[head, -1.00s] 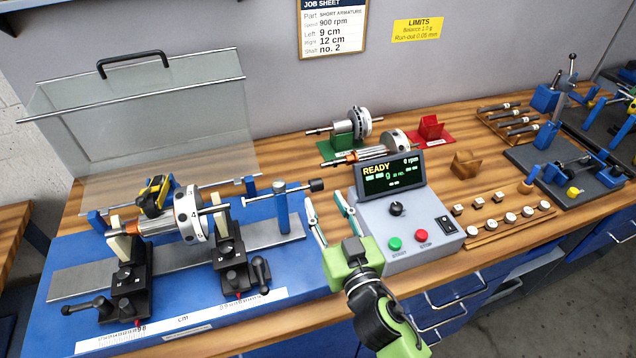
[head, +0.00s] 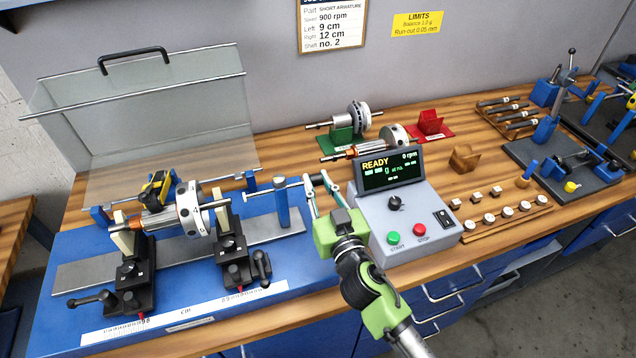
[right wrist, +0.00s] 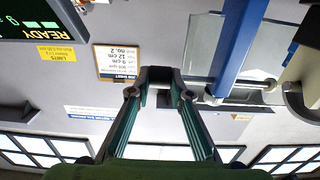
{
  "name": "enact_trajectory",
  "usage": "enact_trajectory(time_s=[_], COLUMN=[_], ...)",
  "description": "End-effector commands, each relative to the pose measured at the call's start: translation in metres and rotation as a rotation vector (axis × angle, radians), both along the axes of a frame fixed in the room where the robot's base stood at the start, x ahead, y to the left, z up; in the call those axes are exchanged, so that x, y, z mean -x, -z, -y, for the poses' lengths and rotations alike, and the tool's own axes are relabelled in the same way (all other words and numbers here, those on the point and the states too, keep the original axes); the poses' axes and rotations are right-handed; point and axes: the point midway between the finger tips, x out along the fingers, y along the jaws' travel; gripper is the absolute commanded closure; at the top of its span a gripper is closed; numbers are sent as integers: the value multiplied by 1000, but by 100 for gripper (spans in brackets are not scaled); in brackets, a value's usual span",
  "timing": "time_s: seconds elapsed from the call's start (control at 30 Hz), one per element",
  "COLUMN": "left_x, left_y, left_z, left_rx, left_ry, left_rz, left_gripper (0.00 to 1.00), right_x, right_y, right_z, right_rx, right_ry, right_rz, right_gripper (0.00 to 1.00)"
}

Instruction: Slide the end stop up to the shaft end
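The end stop is a blue post (head: 283,205) carrying a horizontal rod (head: 262,191) with a dark knob at its right end. The rod's left tip is a short gap from the right end of the rotor shaft (head: 216,204). My right gripper (head: 315,179) is at the knob, its fingers drawn close around it and hiding most of it. In the right wrist view, my fingertips (right wrist: 160,77) meet around a dark piece, the knob, with the blue post (right wrist: 236,45) beside it. My left gripper is not in view.
The rotor (head: 190,208) rests on two black supports on the blue base (head: 70,315). The balancing console (head: 405,225) reads READY and stands close to my right gripper's right. A clear guard (head: 165,125) is raised behind the rotor.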

Motion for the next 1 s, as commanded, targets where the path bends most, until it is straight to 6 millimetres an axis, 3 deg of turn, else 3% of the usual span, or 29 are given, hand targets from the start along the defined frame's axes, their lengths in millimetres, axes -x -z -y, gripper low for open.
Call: enact_trajectory(time_s=[0.33,0.67,0.7,0.73,1.0], left_x=[0,0,0,0,2], left_y=[14,13,13,13,13], left_z=[1,1,1,1,-3], left_rx=[1,1,1,1,-4], left_ry=[-1,-1,-1,-1,0], left_rz=[1,0,0,0,-2], left_gripper=[64,64,64,64,64], right_x=[10,11,11,11,12], right_y=[2,0,1,0,0], right_z=[-30,-33,-33,-33,-34], right_rx=[-4,-1,-1,-1,-2], right_ry=[-2,-3,-3,-3,-4], right_rz=[-1,-1,-1,-1,-1], right_gripper=[100,100,70,64,64])
